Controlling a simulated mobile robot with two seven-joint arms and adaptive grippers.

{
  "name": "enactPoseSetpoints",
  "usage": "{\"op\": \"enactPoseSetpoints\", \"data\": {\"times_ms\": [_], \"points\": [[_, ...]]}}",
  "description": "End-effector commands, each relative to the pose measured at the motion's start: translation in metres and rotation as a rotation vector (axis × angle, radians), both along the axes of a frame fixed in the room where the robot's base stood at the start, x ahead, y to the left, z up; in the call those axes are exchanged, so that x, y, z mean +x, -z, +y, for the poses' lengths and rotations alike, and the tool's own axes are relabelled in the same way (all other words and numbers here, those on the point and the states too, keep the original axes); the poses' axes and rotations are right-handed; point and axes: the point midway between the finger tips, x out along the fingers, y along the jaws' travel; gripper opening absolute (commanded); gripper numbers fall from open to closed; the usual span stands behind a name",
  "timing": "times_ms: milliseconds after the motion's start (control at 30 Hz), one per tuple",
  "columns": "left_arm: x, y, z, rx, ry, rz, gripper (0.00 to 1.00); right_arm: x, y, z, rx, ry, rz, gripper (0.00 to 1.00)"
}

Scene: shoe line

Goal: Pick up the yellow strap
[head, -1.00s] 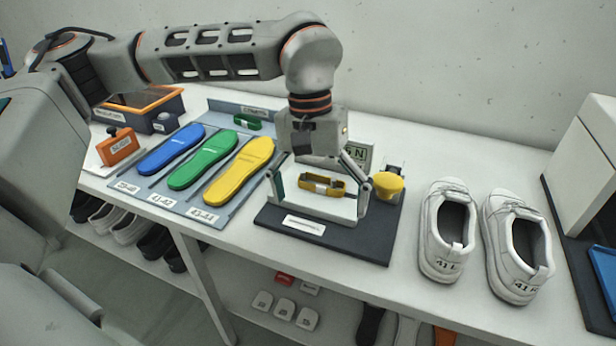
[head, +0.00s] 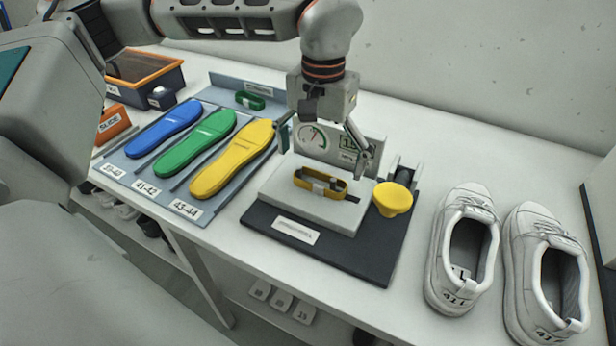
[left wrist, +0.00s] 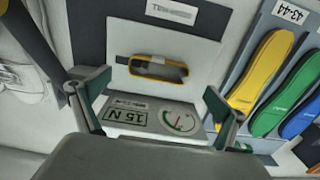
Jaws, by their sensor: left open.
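The yellow strap (head: 320,184) is a flat loop with a pale band around it. It lies on the light block of a dark-based test stand, and it also shows in the left wrist view (left wrist: 158,69). My left gripper (head: 322,150) is open and empty, above and behind the strap, in front of the stand's gauge panel. In the left wrist view its two fingers (left wrist: 152,100) are spread wide, with the strap beyond them and not touched. My right gripper is in neither view.
The stand has a yellow knob (head: 392,198) at its right and a gauge panel (head: 318,138) at its back. Blue, green and yellow insoles lie on a rack (head: 222,212) at left. A green strap (head: 250,100) lies behind them. White shoes (head: 465,250) stand at right.

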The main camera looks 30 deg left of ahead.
Motion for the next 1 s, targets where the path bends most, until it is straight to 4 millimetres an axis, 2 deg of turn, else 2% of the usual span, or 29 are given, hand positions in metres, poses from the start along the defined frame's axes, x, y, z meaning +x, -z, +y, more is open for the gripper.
{"op": "enactPoseSetpoints", "data": {"times_ms": [33, 200, 467, 500, 633, 667, 733, 767, 1000], "points": [[-0.001, 0.010, 0.000, 0.001, 0.001, 0.005, 0.98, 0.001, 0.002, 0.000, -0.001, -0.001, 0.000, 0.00], [-0.001, 0.035, -0.001, 0.000, 0.000, 0.005, 0.98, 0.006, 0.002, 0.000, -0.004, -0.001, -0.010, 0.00], [0.000, 0.039, -0.001, -0.001, 0.001, 0.000, 0.98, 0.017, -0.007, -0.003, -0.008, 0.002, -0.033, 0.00], [0.000, 0.039, -0.001, -0.001, 0.000, 0.000, 0.95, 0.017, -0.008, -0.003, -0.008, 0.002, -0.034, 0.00], [0.000, 0.039, -0.001, -0.001, 0.000, 0.001, 0.62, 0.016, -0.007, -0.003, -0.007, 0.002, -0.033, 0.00], [0.000, 0.039, -0.001, -0.001, 0.000, 0.001, 0.57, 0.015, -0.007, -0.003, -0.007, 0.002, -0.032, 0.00], [0.000, 0.039, -0.001, -0.001, 0.000, 0.001, 0.57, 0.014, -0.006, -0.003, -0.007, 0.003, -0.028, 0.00], [0.000, 0.039, -0.001, -0.001, 0.000, 0.001, 0.54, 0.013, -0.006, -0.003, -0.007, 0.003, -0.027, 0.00], [0.000, 0.038, -0.001, 0.000, 0.000, 0.001, 0.54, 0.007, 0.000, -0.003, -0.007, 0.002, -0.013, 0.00]]}}
